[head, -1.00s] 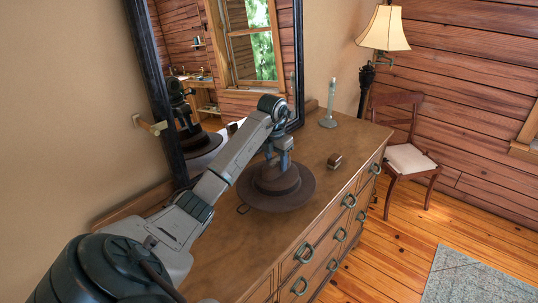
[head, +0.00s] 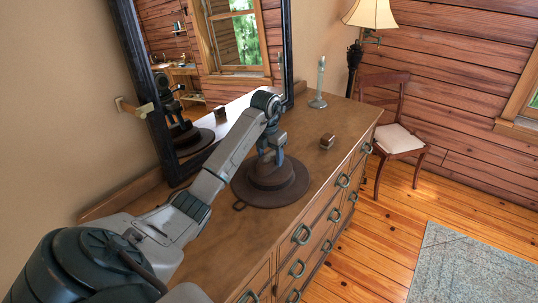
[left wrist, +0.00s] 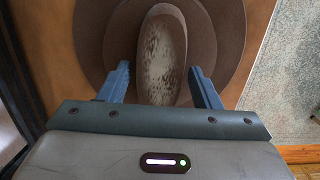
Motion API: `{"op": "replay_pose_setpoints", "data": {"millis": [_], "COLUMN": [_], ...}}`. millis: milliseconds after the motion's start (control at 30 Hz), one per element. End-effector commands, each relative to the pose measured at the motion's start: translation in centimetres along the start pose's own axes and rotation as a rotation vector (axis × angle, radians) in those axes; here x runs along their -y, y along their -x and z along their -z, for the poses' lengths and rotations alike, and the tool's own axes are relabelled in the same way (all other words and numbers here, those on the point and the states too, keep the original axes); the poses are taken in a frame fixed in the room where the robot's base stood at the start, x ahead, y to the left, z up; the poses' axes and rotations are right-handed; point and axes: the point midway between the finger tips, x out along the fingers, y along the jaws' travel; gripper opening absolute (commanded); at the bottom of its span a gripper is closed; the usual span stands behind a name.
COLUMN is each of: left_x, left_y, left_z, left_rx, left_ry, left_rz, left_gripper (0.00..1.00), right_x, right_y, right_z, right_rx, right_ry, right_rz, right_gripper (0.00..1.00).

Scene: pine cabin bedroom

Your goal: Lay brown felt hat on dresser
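The brown felt hat (head: 245,187) is level, crown up, over the wooden dresser top (head: 207,254). I cannot tell whether its brim touches the wood. My left gripper (head: 270,155) points down at the crown from above. In the left wrist view, its two blue-grey fingers (left wrist: 160,70) straddle the mottled crown (left wrist: 162,55), and the brim (left wrist: 232,40) spreads beyond them. The fingers' contact with the crown is partly hidden, but the hat moves with the gripper. A small dark loop (head: 239,206) shows at the brim's left edge. My right gripper is out of view.
A dark-framed mirror (head: 145,90) rises behind the dresser. The dresser top has bare room at the front left. A chair (head: 398,140) stands beyond.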

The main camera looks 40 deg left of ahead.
Motion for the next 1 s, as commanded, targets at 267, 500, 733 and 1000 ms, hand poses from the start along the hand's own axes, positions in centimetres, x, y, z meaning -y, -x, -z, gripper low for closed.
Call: {"op": "replay_pose_setpoints", "data": {"millis": [267, 500, 733, 1000], "left_x": [0.0, -0.1, -0.1, -0.1], "left_y": [0.0, 0.7, 4.0, 7.7], "left_z": [0.0, 0.0, -0.1, -0.1], "left_rx": [0.000, 0.001, 0.001, -0.001], "left_ry": [0.000, 0.001, 0.000, 0.000], "left_rz": [0.000, -0.001, 0.000, 0.000], "left_gripper": [0.72, 0.72, 0.72, 0.72], "right_x": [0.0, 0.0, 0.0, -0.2], "right_y": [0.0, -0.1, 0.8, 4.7], "right_z": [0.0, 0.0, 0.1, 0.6], "right_rx": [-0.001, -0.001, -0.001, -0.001], "right_ry": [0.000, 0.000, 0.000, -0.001], "right_rz": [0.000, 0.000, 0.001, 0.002], "right_gripper": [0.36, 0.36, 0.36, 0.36]}}
